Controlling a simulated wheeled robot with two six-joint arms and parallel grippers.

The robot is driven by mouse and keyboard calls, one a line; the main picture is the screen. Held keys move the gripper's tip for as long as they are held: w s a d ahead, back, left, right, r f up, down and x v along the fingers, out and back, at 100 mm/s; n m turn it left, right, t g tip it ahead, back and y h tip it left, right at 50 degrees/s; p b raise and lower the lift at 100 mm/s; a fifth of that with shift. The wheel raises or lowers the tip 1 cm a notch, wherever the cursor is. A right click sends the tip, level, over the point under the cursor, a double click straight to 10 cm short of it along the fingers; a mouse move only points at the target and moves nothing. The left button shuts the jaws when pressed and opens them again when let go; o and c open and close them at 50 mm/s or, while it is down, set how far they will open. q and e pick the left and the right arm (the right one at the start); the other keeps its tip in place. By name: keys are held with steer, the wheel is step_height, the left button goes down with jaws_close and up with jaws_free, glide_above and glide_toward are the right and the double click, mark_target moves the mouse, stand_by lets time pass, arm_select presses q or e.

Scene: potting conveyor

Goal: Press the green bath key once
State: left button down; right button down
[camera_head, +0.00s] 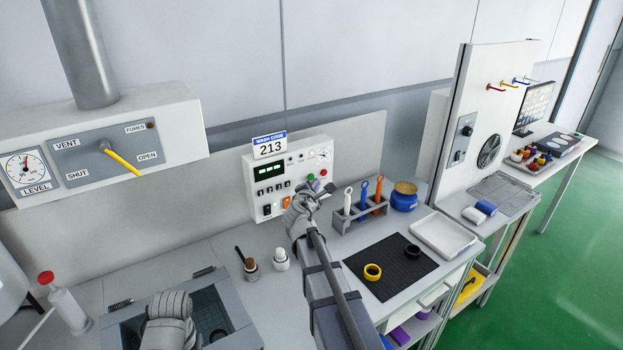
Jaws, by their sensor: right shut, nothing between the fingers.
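The white control box (262,172) stands against the back wall under a "WASH CODE 213" sign (270,146). The gripper hides part of the box's lower right corner. My left arm's wrist (168,318) is over the grey basin at the bottom left; its fingers do not show clearly.
A rack (360,216) with several coloured-handled tools stands close to the right of my right gripper. A blue jar (404,196), a black mat (391,267) and a white tray (443,233) lie further right. Small bottles (281,260) stand left of my right arm.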

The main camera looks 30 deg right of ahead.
steer(key=shift+w, duration=0.1)
steer(key=shift+w, duration=0.3)
steer(key=shift+w+a, duration=0.1)
steer(key=shift+w, duration=0.3)
stand_by(0.6)
steer(key=shift+s, duration=0.8)
steer(key=s, duration=0.5)
steer(key=shift+d, duration=0.25)
stand_by(1.1)
